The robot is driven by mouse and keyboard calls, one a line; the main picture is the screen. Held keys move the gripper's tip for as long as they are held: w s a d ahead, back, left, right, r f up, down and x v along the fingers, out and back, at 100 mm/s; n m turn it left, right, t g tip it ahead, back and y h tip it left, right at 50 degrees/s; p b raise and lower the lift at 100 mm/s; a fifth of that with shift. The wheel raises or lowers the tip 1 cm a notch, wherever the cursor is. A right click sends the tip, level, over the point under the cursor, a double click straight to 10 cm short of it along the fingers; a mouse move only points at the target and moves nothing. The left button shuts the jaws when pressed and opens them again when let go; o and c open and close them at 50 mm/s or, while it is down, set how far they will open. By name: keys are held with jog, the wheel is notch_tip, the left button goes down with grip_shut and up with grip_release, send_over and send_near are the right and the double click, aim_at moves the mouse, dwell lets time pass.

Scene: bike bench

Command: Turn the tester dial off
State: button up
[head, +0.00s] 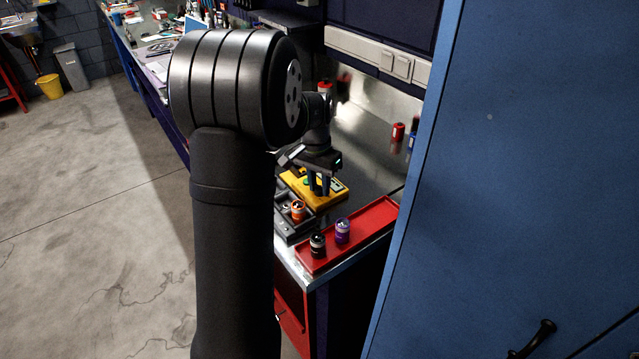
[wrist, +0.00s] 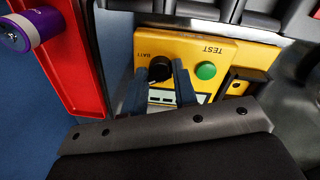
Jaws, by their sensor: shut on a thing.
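The yellow tester (head: 331,191) lies on the metal bench top under my gripper (head: 319,189). In the wrist view the tester's yellow face (wrist: 231,55) carries a round black dial (wrist: 160,67) beside the "BATT" lettering. A green button (wrist: 206,71) sits beside the dial, near the word "TEST". My gripper's two fingers (wrist: 161,76) are shut on the dial, one at each side. The fingers cover part of the dial and of the pale display panel below it. The dial's pointer position cannot be made out. In the head view the fingers hide the dial.
A red tray (head: 367,226) next to the tester holds a purple battery (head: 342,231) and a black battery (head: 317,245). An orange battery (head: 298,211) stands in a grey holder (head: 284,222). A blue cabinet (head: 500,150) closes off the right side.

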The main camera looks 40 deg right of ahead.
aim_at(315, 195)
jog(key=n, duration=0.5)
jog(key=shift+w+n, duration=0.1)
jog(key=shift+n, duration=0.2)
jog(key=n, duration=0.5)
jog(key=shift+n+t+h, duration=0.3)
jog(key=shift+a, duration=0.1)
jog(key=o, duration=1)
jog(key=shift+c, duration=0.2)
notch_tip(315, 195, up, 18)
jog(key=a, duration=0.1)
jog(key=shift+f, duration=0.25)
jog(key=shift+f, duration=0.2)
jog(key=f, duration=1.1)
jog(key=d+f, duration=0.1)
jog(key=f, duration=0.5)
jog(key=shift+f, duration=0.1)
